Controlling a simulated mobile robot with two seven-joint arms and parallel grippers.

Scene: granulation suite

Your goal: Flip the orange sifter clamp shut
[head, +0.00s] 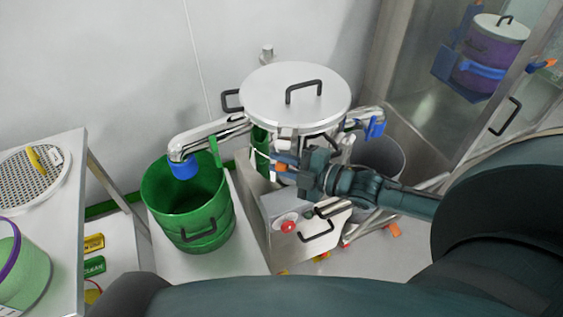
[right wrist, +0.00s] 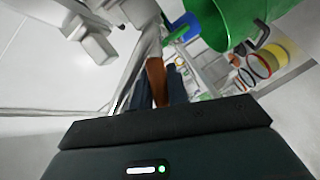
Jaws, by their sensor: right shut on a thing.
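The sifter (head: 265,95) is a round machine with a white lid and a black handle, standing at the centre of the head view. The orange clamp (head: 281,167) shows as a small orange patch on its front, below the lid. My right gripper (head: 284,161) reaches in from the right and is at this patch, hiding much of the clamp. In the right wrist view the orange clamp lever (right wrist: 156,80) stands between the two dark fingers, and my right gripper (right wrist: 158,92) is shut on it. My left gripper is not in view.
A green bin (head: 158,205) stands left of the sifter under a blue-ended steel spout (head: 205,135). A control box with a red button (head: 288,226) is below my right gripper. A grey bin (head: 385,157) stands behind my right arm. A table (head: 75,175) is at far left.

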